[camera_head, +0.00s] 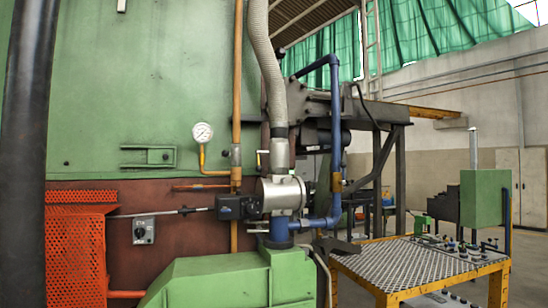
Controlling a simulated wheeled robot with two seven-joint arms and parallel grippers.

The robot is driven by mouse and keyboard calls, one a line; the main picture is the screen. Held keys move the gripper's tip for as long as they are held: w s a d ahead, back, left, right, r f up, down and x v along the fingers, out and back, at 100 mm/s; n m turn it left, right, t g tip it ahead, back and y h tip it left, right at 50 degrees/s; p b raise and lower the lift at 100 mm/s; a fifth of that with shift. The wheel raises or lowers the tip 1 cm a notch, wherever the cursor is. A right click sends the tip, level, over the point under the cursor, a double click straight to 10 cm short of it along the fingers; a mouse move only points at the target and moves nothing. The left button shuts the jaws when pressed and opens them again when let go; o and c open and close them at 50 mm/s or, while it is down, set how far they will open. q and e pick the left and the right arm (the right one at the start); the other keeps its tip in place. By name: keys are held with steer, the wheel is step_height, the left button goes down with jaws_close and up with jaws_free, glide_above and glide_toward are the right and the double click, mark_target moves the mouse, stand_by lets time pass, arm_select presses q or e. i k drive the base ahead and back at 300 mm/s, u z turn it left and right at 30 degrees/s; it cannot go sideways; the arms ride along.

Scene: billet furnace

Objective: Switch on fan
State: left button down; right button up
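A small grey box with a round dark knob (143,230) is mounted on the red-brown lower wall of the furnace, left of centre. It looks like a rotary switch, but its marking is too small to read, and I cannot tell its setting. A thin metal rod passes in front of the wall just above it. No fan is clearly recognisable; a green housing (230,280) stands at the bottom centre. Neither of my grippers is in view.
A red perforated guard (75,255) is left of the switch box. A pressure gauge (203,133), orange pipes and a blue pipe (335,140) are near the middle. A yellow-framed control table (420,262) with several levers stands at the right.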

mark_target(139, 232)
steer(key=z, duration=0.55)
steer(key=i, duration=1.1)
steer(key=u, duration=0.35)
